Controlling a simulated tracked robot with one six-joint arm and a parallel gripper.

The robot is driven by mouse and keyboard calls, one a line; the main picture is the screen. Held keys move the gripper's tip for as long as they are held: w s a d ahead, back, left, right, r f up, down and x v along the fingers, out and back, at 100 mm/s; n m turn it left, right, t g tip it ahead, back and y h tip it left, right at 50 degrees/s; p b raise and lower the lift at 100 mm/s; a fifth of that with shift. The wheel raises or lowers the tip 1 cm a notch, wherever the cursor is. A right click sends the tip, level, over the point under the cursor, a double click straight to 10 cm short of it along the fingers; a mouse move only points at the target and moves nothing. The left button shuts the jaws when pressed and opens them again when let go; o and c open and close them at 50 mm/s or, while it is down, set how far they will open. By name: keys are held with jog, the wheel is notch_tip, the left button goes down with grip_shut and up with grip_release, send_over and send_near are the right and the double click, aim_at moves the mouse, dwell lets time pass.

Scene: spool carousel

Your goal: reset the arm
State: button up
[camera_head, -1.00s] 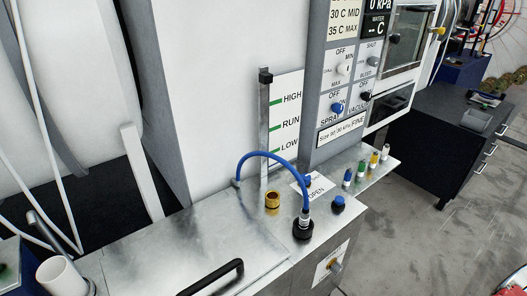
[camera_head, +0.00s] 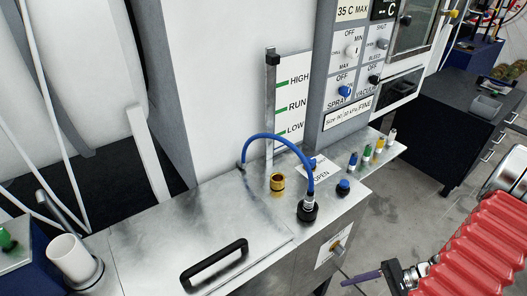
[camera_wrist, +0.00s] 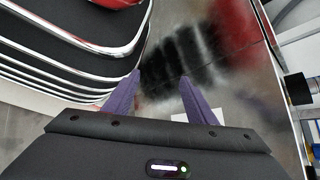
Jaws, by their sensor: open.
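My gripper (camera_head: 348,281) comes in at the lower right of the head view, in front of the metal cabinet. One purple finger points left there. The red ribbed sleeve of my arm runs behind it. In the wrist view, the two purple fingers of my gripper (camera_wrist: 160,95) stand well apart with nothing between them. My gripper is open and empty. It appears apart from the cabinet, though the exact gap cannot be told.
A metal cabinet (camera_head: 165,235) has a black lid handle (camera_head: 213,266), a blue hose (camera_head: 278,138) and a brass fitting (camera_head: 277,182). A control panel (camera_head: 342,95) rises behind it. A dark drawer unit (camera_head: 452,130) stands at right. Grey floor between them looks clear.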

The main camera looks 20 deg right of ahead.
jog(key=w+a+r+n+g+h, duration=0.25)
jog(key=r+h, duration=0.25)
jog(key=r, duration=0.4)
jog(key=w+a+r+n+g+h, duration=0.1)
jog(key=w+a+r+n+h, duration=0.25)
jog(key=r, duration=0.65)
jog(key=a+r+n+t+h, duration=0.2)
jog(key=a+r+n+t, duration=0.3)
jog(key=a+r, duration=0.9)
jog(key=shift+w+a+r+n, duration=0.25)
jog(key=shift+a+r+n, duration=0.2)
jog(key=shift+n, duration=0.95)
jog(key=shift+t, duration=0.25)
